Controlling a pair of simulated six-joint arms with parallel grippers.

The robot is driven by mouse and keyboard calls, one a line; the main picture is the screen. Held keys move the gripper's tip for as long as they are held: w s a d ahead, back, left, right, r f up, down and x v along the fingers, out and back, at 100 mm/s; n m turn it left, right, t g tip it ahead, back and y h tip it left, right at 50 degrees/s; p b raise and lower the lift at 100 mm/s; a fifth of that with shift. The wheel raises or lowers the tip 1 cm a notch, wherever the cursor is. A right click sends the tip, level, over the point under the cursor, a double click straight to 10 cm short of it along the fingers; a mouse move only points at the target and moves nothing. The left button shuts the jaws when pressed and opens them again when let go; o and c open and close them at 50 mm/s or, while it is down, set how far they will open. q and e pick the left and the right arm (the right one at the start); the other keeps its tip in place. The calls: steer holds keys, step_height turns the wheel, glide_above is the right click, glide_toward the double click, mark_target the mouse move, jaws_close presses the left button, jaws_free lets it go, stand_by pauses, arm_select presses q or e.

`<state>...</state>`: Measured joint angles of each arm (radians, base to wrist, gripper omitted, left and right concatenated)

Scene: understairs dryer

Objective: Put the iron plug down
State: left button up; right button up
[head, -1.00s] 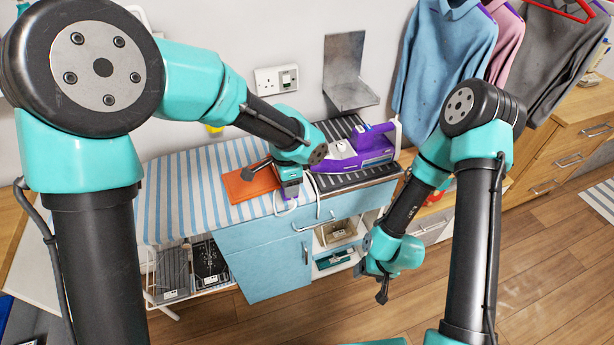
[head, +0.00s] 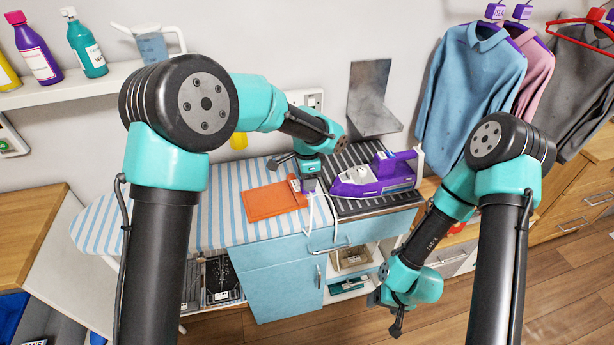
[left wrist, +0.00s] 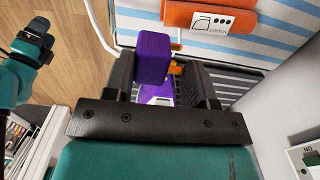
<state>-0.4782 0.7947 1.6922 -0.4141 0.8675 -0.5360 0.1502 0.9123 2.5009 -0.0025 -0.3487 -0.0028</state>
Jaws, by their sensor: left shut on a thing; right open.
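My left gripper (head: 308,172) is shut on the purple iron plug (left wrist: 153,58), which shows between its fingers in the left wrist view. In the head view the plug (head: 296,185) is mostly hidden by the gripper, beside the orange mat (head: 274,201) and the dark ribbed rest (head: 350,206). A pale cord hangs below it over the front edge. I cannot tell whether the plug touches the surface. The purple and white iron (head: 376,178) stands on the ribbed rest, right of the gripper. My right gripper (head: 396,326) is open and empty, low in front of the cabinet.
The striped ironing board (head: 222,212) lies left of the rest, above a blue cabinet (head: 268,288). A metal bracket (head: 371,105) and a wall socket (head: 313,98) are behind. Shirts (head: 470,85) hang at the right. A shelf (head: 100,85) holds bottles at upper left.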

arm_select(q)
steer(key=shift+w+f, duration=0.15)
steer(key=shift+w, duration=1.95)
steer(key=shift+w+f, duration=0.15)
steer(key=shift+f, duration=0.75)
steer(key=shift+w+f, duration=0.15)
steer(key=shift+f, duration=0.75)
steer(key=shift+f, duration=0.5)
steer(key=o, duration=1)
